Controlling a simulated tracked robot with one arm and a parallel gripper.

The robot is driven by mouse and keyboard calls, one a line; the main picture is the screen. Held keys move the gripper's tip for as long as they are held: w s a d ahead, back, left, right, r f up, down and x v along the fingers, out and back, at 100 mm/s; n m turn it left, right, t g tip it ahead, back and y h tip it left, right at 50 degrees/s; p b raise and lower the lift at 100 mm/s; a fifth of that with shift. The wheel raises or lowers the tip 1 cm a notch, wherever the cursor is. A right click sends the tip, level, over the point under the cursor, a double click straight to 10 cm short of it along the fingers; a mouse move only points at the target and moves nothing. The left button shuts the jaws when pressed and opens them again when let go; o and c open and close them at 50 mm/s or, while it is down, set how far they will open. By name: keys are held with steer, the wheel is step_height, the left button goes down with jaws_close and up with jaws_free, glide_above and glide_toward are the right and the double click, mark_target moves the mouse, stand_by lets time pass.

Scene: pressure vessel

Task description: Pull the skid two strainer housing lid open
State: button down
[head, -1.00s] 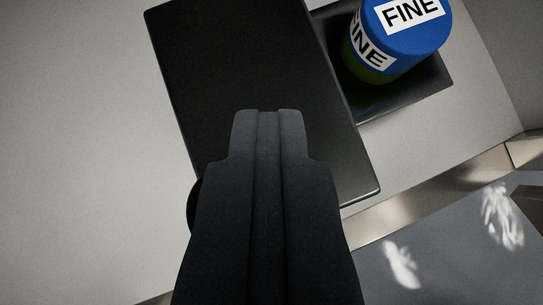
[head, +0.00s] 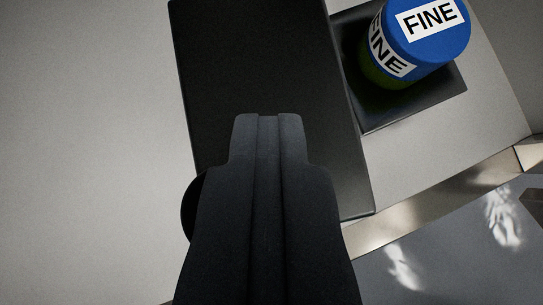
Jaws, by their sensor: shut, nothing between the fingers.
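A dark rectangular panel (head: 265,60), which looks like the strainer housing lid, stands across the middle of the view beside a dark square opening (head: 440,98). A blue cylinder labelled FINE (head: 428,48), with a green lower part, sits in that opening, to the right of the panel. My gripper (head: 267,118) is shut and empty, its fingertips over the panel's lower middle in the picture. I cannot tell whether the fingertips touch it. The panel's lower left part is hidden behind my gripper.
A dark rounded part (head: 190,207) shows just left of my gripper. The pale grey surface (head: 90,150) at left is bare. A metallic edge strip (head: 400,222) runs along the lower right, with a grey floor area (head: 440,265) beyond it.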

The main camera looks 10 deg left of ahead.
steer(key=p+v, duration=0.2)
steer(key=v, duration=1.1)
steer(key=shift+s+r+p, duration=0.25)
steer(key=shift+p, duration=0.1)
